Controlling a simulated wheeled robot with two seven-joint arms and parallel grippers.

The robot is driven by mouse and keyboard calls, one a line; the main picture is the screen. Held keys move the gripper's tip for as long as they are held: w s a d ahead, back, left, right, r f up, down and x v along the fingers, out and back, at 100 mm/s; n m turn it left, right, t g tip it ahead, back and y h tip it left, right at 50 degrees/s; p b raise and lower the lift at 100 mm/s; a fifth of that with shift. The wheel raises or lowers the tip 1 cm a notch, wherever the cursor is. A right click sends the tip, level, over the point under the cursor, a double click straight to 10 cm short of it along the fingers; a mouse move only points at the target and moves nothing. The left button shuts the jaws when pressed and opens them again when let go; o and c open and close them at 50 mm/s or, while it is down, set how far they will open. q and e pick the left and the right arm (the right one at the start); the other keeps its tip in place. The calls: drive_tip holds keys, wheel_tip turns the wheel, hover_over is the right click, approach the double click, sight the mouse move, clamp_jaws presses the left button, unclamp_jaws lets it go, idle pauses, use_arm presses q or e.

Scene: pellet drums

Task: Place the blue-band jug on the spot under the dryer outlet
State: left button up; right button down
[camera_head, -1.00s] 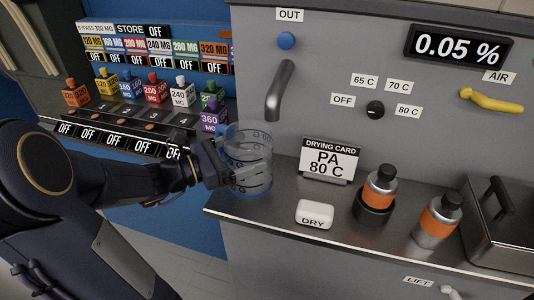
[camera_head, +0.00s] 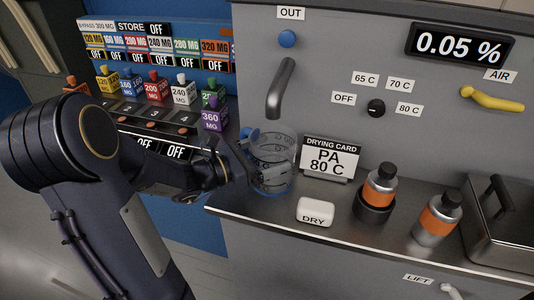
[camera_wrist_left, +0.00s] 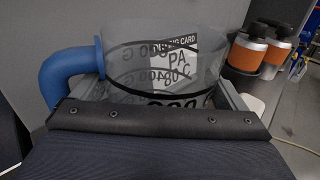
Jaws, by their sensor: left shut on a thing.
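The blue-band jug (camera_head: 272,151) is clear, with dark markings, a blue rim line at its base and a blue handle. It stands upright below the dryer outlet (camera_head: 280,90), a grey spout on the machine front. My left gripper (camera_head: 252,172) comes in from the left and is shut on the jug's body. In the left wrist view the jug (camera_wrist_left: 165,60) fills the space between the fingers, its blue handle (camera_wrist_left: 66,76) at the left. I cannot tell whether its base touches the steel shelf (camera_head: 240,200). The spot is hidden. My right gripper is not in view.
A drying card (camera_head: 330,160) reading PA 80 C stands just right of the jug. A white DRY block (camera_head: 315,211) lies in front of it. Two orange-banded bottles (camera_head: 379,187) and a steel bin (camera_head: 500,225) are further right. Coloured drums (camera_head: 155,88) stand at the left.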

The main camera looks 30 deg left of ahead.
use_arm(q)
drive_tip(key=o, duration=0.9)
drive_tip(key=shift+f, duration=0.15)
drive_tip(key=shift+o, duration=0.6)
drive_tip(key=shift+r, duration=0.3)
drive_tip(key=b+v, duration=0.1)
drive_tip(key=v, duration=1)
drive_tip(key=s+d+f+m+g+h, duration=0.1)
drive_tip(key=s+d+m+g, duration=0.4)
drive_tip(key=d+m, duration=0.3)
drive_tip(key=s+d+f+m+g, duration=0.2)
drive_tip(key=s+d+m+g, duration=0.25)
drive_tip(key=d+m, duration=0.3)
drive_tip(key=s+f+m+y, duration=0.1)
drive_tip(key=m+y, duration=0.1)
drive_tip(key=m, duration=0.2)
drive_tip(key=a+f+m+y, duration=0.1)
drive_tip(key=m+y, duration=0.1)
drive_tip(key=m, duration=0.2)
drive_tip(key=s+a+f+m+y, duration=0.1)
drive_tip(key=m+y, duration=0.1)
drive_tip(key=m, duration=0.2)
drive_tip(key=shift+s+m, duration=0.25)
drive_tip(key=shift+s, duration=0.15)
